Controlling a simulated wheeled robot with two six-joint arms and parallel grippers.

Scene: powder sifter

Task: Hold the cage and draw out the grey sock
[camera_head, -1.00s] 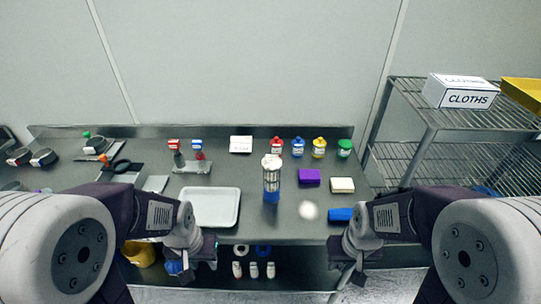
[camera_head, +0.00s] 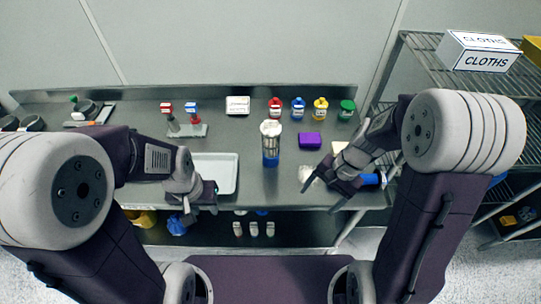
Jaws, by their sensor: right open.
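An upright metal cage cylinder (camera_head: 270,146) with a white top and a blue base stands on the steel bench, in the middle of the head view. I cannot make out a grey sock; any inside the cage is hidden. My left gripper (camera_head: 208,194) is over the front edge of the white tray, left of the cage and apart from it; its fingers are too unclear to judge. My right gripper (camera_head: 325,187) is open near the bench's front edge, right of the cage and apart from it. A pale round thing (camera_head: 304,173) is beside its fingers.
A white tray (camera_head: 228,170) lies left of the cage. A purple block (camera_head: 310,140) is to its right, and several coloured-lid jars (camera_head: 298,110) line the back. A small stand (camera_head: 187,130) is at back left. A wire shelf (camera_head: 425,65) rises at right.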

